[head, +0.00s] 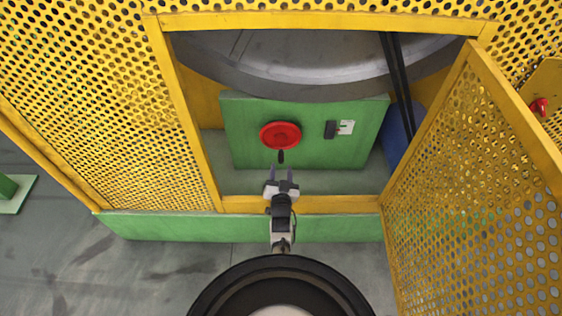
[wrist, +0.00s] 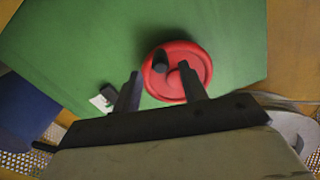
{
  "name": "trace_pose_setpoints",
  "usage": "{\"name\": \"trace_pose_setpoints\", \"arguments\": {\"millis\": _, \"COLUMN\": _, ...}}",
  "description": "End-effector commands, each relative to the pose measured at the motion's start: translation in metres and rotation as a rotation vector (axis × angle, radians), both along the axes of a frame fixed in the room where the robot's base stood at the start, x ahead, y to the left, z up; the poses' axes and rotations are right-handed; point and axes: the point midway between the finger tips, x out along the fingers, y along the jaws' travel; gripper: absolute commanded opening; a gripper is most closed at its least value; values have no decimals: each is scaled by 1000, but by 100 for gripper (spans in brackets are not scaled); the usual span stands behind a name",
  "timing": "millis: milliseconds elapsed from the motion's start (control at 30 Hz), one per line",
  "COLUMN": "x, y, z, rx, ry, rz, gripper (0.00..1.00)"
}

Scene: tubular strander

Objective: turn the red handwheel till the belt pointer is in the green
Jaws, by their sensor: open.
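The red handwheel (head: 280,135) is mounted on a green panel (head: 250,115) inside the open guard. Its dark handle (head: 281,156) is at the wheel's lower edge in the head view. In the wrist view the red wheel (wrist: 177,72) and its dark knob (wrist: 160,61) lie beyond my fingers. My gripper (head: 281,174) is open and empty, just below the handle in the head view. One finger overlaps the wheel in the wrist view; I cannot tell whether it touches. A small white gauge (head: 346,127) sits right of the wheel; its pointer is too small to read.
The yellow perforated door (head: 480,180) stands open on the right. The frame's lower yellow sill (head: 330,203) runs below the opening. Dark belts (head: 396,70) and a big grey wheel (head: 310,60) are above. A red button (head: 539,105) is at far right.

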Motion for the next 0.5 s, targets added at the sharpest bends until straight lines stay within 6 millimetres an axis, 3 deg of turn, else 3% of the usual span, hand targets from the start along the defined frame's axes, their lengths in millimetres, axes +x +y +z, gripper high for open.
{"name": "trace_pose_setpoints", "arguments": {"millis": 200, "x": 38, "y": 0, "z": -3, "rx": 1, "ry": -2, "rz": -1, "gripper": 43}}
{"name": "trace_pose_setpoints", "arguments": {"millis": 500, "x": 55, "y": 0, "z": 0, "rx": 0, "ry": 0, "rz": 0, "gripper": 43}}
